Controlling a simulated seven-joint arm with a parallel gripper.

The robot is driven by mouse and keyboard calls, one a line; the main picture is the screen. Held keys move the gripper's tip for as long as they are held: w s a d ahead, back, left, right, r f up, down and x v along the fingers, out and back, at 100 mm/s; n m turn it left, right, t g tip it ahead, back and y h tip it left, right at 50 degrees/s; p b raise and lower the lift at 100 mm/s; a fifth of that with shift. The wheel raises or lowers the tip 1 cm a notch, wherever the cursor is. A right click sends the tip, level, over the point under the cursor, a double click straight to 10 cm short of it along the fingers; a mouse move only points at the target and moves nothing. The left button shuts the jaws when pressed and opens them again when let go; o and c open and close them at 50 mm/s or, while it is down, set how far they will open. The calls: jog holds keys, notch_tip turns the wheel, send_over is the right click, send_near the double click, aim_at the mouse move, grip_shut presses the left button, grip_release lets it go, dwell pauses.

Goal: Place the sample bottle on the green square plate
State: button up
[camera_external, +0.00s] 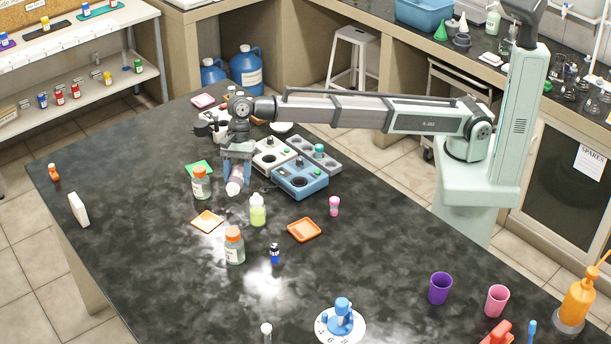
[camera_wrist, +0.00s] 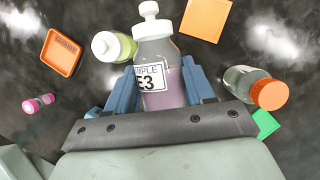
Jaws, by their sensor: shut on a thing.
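The sample bottle (camera_wrist: 155,60) has a white cap, a white label reading "E3" and purple contents. My gripper (camera_wrist: 160,84) is shut on it, with one blue finger on each side. In the external view my gripper (camera_external: 237,176) points down over the bench, and the bottle's pale cap end (camera_external: 234,188) shows below it, seemingly tilted. The green square plate (camera_external: 196,166) lies just left of my gripper, partly hidden behind an orange-capped bottle. A corner of the green plate (camera_wrist: 266,122) shows at right in the wrist view.
The orange-capped bottle (camera_external: 201,184) stands at the green plate's near edge. A yellow-green bottle (camera_external: 258,211), an orange square plate (camera_external: 207,222) and an orange tray (camera_external: 304,230) are nearby. Blue and grey instruments (camera_external: 301,181) stand to the right. The bench's left part is mostly clear.

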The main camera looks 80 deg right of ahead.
aim_at(235, 175)
jog(key=shift+r, duration=0.5)
notch_tip(235, 175, up, 4)
jog(key=shift+w, duration=0.1)
jog(key=shift+s+a+r, duration=0.25)
jog(key=shift+s+a, duration=0.15)
jog(key=shift+s, duration=0.15)
jog(key=s+a+n+g, duration=0.1)
jog(key=s+a+n, duration=0.1)
jog(key=s+a, duration=0.55)
jog(key=s+a+n, duration=0.1)
jog(key=s+a, duration=0.4)
jog(key=s, duration=0.6)
jog(key=s+a+n+g, duration=0.1)
jog(key=s+a+n, duration=0.1)
jog(key=s+a, duration=0.6)
jog(key=s+a+n+g+h, duration=0.15)
jog(key=s+n, duration=0.35)
jog(key=s, duration=2.9)
jog(key=shift+a+f, duration=0.15)
jog(key=shift+f, duration=2.4)
jog(key=shift+a+f, duration=0.15)
jog(key=shift+f, duration=2.35)
jog(key=shift+a+f, duration=0.15)
jog(key=shift+f, duration=2.4)
